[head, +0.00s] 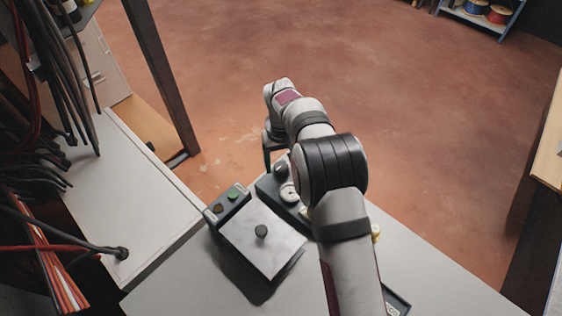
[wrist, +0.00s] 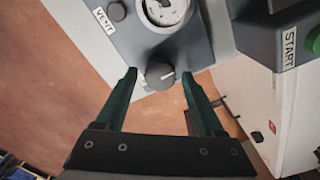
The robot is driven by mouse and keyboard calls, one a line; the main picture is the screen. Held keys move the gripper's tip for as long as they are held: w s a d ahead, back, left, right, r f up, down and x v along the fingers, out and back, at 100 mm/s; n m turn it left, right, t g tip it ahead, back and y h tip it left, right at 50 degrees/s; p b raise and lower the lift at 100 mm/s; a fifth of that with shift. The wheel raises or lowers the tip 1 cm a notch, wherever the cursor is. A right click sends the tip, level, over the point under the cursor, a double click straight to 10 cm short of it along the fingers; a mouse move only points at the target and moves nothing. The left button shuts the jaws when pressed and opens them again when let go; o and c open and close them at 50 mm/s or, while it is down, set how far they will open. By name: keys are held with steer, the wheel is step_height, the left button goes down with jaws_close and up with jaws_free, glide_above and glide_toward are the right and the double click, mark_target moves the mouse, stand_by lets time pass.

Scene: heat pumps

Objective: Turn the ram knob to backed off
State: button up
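A round dark knob (wrist: 160,76) sits at the near end of a dark grey panel (wrist: 150,42) in the wrist view. A white pointer line on it points to the right and slightly up. No position labels are readable beside it. My gripper (wrist: 160,76) is open, with one green finger at each side of the knob and a gap visible on both sides. A white-faced gauge (wrist: 167,9) lies above the knob. In the head view the gauge (head: 290,192) and dark knob (head: 281,169) show beside my arm, which hides part of the panel.
A VENT label (wrist: 104,19) is left of the gauge. A box with a START label (wrist: 289,48) and green button (wrist: 315,40) is at the right. In the head view, a light plate with a black knob (head: 261,231) lies close by on the grey bench (head: 190,290).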

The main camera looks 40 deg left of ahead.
mark_target(281, 166)
steer(key=shift+o, duration=0.2)
step_height(281, 166, up, 16)
stand_by(0.4)
steer(key=shift+f, duration=0.1)
